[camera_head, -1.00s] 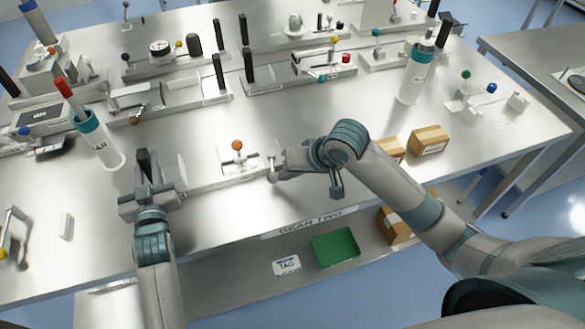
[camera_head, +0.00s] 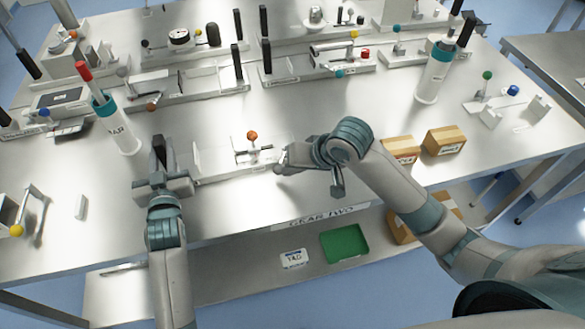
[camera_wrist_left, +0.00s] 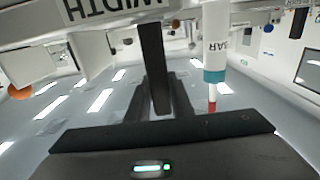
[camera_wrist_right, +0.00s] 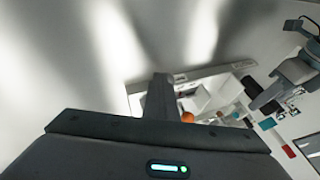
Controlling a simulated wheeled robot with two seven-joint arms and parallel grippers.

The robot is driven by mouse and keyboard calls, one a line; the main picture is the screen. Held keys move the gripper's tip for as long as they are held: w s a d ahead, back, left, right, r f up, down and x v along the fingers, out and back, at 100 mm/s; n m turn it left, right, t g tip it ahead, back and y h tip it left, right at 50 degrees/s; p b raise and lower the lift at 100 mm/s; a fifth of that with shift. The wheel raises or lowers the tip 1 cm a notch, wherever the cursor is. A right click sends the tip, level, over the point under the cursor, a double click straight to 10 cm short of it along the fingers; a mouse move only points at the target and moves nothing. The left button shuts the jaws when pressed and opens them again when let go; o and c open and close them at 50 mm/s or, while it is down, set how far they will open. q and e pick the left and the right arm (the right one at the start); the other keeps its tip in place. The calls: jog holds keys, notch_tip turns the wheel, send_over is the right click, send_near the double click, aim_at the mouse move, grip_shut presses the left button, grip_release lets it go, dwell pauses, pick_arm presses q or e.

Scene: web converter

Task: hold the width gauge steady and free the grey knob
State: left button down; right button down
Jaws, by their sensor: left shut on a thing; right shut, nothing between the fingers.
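The width gauge (camera_head: 225,170) is a long pale fixture with an orange ball (camera_head: 252,136) on a post, near the front edge of the bench. Its "WIDTH" label (camera_wrist_left: 98,12) shows upside down in the left wrist view. My left gripper (camera_head: 159,147) is at the gauge's left end, its fingers shut on the gauge. My right gripper (camera_head: 283,160) is shut and empty beside the gauge's right end. In the right wrist view the gauge lies beyond the dark fingers (camera_wrist_right: 160,95). I cannot make out the grey knob clearly near the right fingers.
A white bottle with a teal collar and red-tipped tool (camera_head: 117,125) stands behind my left gripper. Several other fixtures line the back. Cardboard boxes (camera_head: 446,141) sit right of my right arm. A green tray (camera_head: 344,243) lies on the lower shelf.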

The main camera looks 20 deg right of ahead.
pick_arm(q)
jog(key=shift+s+d+f, duration=0.1)
jog(key=shift+d+f, duration=0.05)
jog(key=shift+f, duration=0.5)
pick_arm(e)
jog(key=shift+s+a+f, duration=0.1)
jog(key=shift+s+a, duration=0.05)
jog(key=shift+a, duration=0.05)
jog(key=shift+s+d, duration=0.3)
jog(key=shift+d, duration=0.2)
jog(key=shift+s+d+r, duration=0.2)
jog(key=shift+s+d, duration=0.15)
jog(key=shift+d, duration=0.25)
jog(key=shift+s+d+r, duration=0.2)
jog(key=shift+s+d, duration=0.1)
jog(key=shift+d, duration=0.3)
jog(key=s+a+v, duration=0.1)
jog(key=v, duration=0.9)
pick_arm(q)
jog(key=shift+a+r+p, duration=0.2)
jog(key=shift+r+p, duration=0.1)
jog(key=shift+p, duration=0.2)
pick_arm(e)
jog(key=shift+a+r, duration=0.15)
jog(key=shift+r, duration=0.35)
